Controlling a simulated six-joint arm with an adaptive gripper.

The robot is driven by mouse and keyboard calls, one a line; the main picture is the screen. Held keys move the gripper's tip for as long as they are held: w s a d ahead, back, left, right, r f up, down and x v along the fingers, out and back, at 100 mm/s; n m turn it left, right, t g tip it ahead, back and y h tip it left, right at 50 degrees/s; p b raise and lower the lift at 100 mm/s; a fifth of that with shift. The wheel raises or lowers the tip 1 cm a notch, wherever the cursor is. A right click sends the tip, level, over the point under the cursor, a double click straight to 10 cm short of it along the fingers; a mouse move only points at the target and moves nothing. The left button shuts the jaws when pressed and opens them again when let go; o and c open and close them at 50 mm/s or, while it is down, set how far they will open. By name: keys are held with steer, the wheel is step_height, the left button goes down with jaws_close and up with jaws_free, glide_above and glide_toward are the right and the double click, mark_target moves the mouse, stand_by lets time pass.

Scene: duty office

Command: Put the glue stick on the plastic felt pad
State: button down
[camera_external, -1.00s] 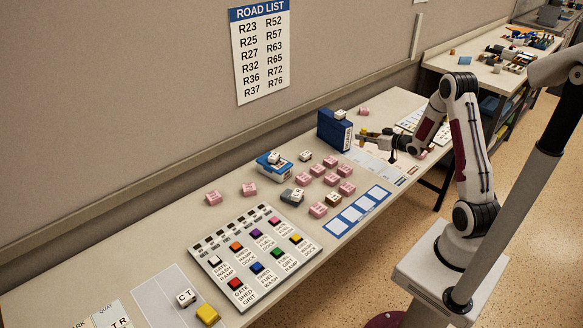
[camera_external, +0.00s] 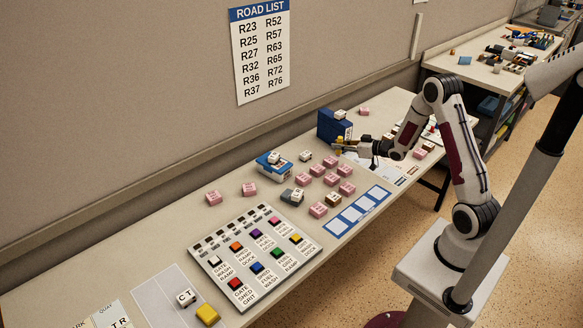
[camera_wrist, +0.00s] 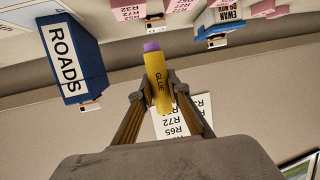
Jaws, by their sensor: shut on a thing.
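The glue stick (camera_wrist: 158,82) is yellow with a purple end and the word GLUE, seen in the wrist view. My gripper (camera_wrist: 158,88) is shut on it, with one finger on each side and the purple end pointing away from my palm. I cannot tell which thing is the plastic felt pad.
The blue ROADS box (camera_wrist: 77,58) stands close by, with a small block on top. Several pink blocks (camera_external: 331,180) lie in front of my gripper. A blue-and-white box (camera_external: 275,167) and a button panel (camera_external: 256,260) are farther left. A blue-framed card (camera_external: 357,212) lies clear.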

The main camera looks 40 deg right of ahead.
steer(key=a+n+g+y, duration=0.5)
steer(key=a+n+y, duration=0.25)
steer(key=a, duration=3.45)
steer(key=s+a+r+n+g+y, duration=0.1)
steer(key=s+a, duration=0.5)
steer(key=a, duration=0.7)
steer(key=s+a+r+n+g+y, duration=0.1)
steer(key=s+a+r+n+g, duration=0.1)
steer(key=s+a, duration=0.5)
steer(key=s+a+r+n+g+y, duration=0.1)
steer(key=s+a, duration=0.5)
steer(key=a, duration=1.3)
steer(key=shift+s+a+r+n+g+y, duration=0.25)
steer(key=shift+a+r+n+g+y, duration=0.1)
steer(key=shift+n+g, duration=0.4)
steer(key=shift+f, duration=0.1)
steer(key=shift+f, duration=3.05)
